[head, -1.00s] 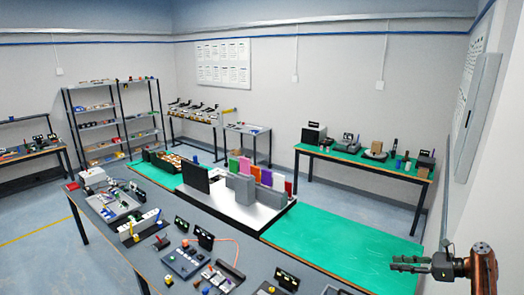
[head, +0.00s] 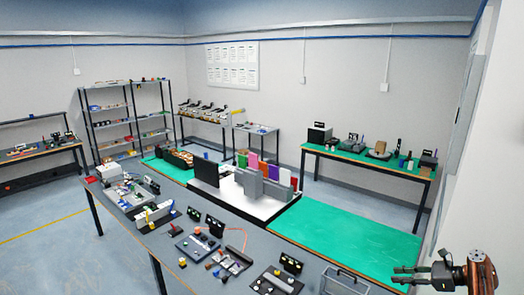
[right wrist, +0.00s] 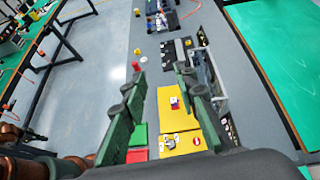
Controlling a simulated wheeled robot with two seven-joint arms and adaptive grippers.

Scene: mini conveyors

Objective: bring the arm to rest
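My right gripper (head: 398,275) is at the lower right of the head view, at the near right end of the green mat (head: 350,236). Its two dark fingers point left and stand apart, with nothing between them. In the right wrist view the gripper (right wrist: 157,82) also shows open and empty, with two green-sided fingers. Past them lie a yellow panel (right wrist: 178,110) and the grey bench top. My left gripper is in neither view.
A grey bench (head: 135,226) with several small devices runs along the front. A white platform (head: 262,206) bears coloured upright panels. A green-topped table (head: 400,168) stands at the back right, and a shelf rack (head: 120,128) at the back left. Floor at the left is open.

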